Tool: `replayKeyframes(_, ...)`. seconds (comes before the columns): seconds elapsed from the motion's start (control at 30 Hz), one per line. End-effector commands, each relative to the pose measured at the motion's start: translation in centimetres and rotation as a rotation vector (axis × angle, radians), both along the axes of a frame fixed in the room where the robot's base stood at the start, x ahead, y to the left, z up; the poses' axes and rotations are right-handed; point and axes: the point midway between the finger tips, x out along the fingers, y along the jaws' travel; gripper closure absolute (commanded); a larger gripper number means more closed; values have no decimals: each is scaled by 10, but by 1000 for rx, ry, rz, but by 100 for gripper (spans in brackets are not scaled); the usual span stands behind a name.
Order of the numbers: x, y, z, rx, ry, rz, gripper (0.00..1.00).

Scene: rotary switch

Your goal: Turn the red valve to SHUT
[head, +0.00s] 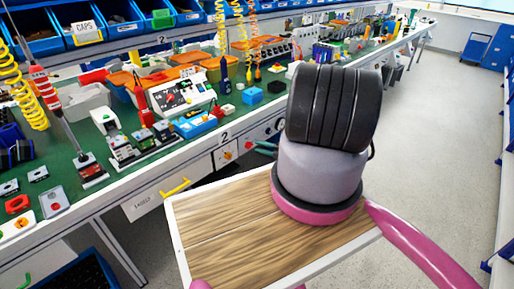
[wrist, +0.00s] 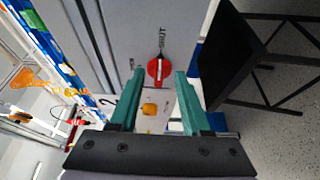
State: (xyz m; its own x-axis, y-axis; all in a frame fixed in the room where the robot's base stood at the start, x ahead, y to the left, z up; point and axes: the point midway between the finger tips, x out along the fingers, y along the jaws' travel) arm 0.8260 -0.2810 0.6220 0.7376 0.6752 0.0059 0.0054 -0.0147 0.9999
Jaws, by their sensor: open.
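The red valve (wrist: 159,71) is a round red knob with a pale bar across it, on a light panel in the wrist view. The bar runs roughly up and down in that picture; I cannot tell which end is the pointer. My gripper (wrist: 159,76) is open, with one green finger on each side of the valve and a visible gap on the right. I cannot tell whether either finger touches it. In the head view my green fingers (head: 265,147) show at the bench front, partly hidden behind my arm.
An orange knob (wrist: 150,109) sits on the same panel, close below the valve in the wrist view. A black flat-topped item (wrist: 234,55) stands to the right there. The cluttered green bench (head: 70,185) runs along the left; grey floor (head: 430,130) is clear at right.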

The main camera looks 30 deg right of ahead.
Motion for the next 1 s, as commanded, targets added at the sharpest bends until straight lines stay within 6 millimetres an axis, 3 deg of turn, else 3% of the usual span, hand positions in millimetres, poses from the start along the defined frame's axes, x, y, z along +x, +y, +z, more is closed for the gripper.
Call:
replayKeyframes(0.2,-34,-32,-1,-1,1,-4,52)
replayKeyframes(0.43,-59,-54,-1,-1,2,-2,52)
replayKeyframes(1.0,-65,-59,-1,-1,1,-1,52)
